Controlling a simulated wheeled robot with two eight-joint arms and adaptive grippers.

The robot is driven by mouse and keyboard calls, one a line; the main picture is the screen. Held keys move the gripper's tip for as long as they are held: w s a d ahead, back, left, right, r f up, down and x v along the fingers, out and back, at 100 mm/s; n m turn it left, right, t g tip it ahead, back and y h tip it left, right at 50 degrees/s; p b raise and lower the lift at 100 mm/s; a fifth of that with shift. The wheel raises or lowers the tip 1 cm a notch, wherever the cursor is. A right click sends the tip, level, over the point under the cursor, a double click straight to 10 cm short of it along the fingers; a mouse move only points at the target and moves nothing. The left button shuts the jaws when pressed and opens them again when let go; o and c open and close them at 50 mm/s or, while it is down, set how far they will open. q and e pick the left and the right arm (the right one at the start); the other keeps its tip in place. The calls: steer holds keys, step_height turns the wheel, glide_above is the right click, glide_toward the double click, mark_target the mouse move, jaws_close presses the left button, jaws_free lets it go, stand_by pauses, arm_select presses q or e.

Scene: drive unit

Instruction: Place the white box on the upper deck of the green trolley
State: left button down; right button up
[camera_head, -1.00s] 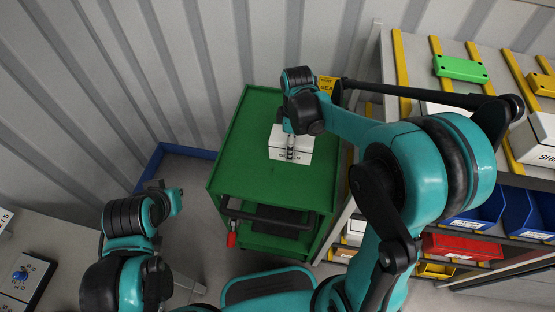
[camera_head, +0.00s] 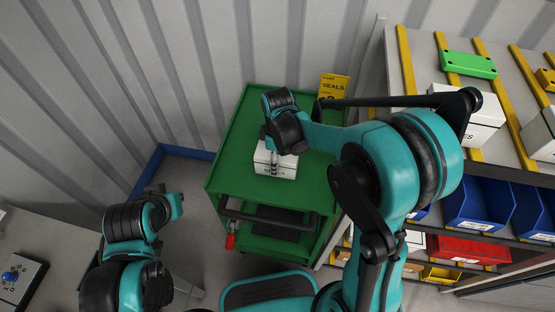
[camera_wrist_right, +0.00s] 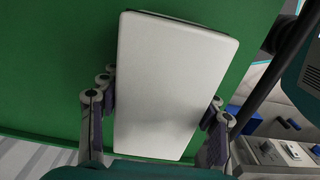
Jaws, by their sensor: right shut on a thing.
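The green trolley (camera_head: 228,178) stands against the corrugated wall in the head view. Its green upper deck also fills the background of the right wrist view (camera_wrist_right: 60,70). The white box (camera_head: 275,163) is at the upper deck, near its middle. In the right wrist view the white box (camera_wrist_right: 170,85) shows its plain top between the fingers. My right gripper (camera_head: 275,160) is shut on the box from above, with a finger on each side (camera_wrist_right: 158,120). I cannot tell whether the box touches the deck. My left arm is at the lower left of the head view; its fingertips are not clear.
A shelf rack with yellow strips (camera_head: 404,70) stands to the right, holding a green case (camera_head: 466,64), white boxes (camera_head: 478,118), blue bins (camera_head: 478,205) and a red bin (camera_head: 468,248). A yellow sign (camera_head: 333,87) is behind the trolley. The deck's left side is clear.

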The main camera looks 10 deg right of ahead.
steer(key=o, duration=1.6)
steer(key=shift+f, duration=0.15)
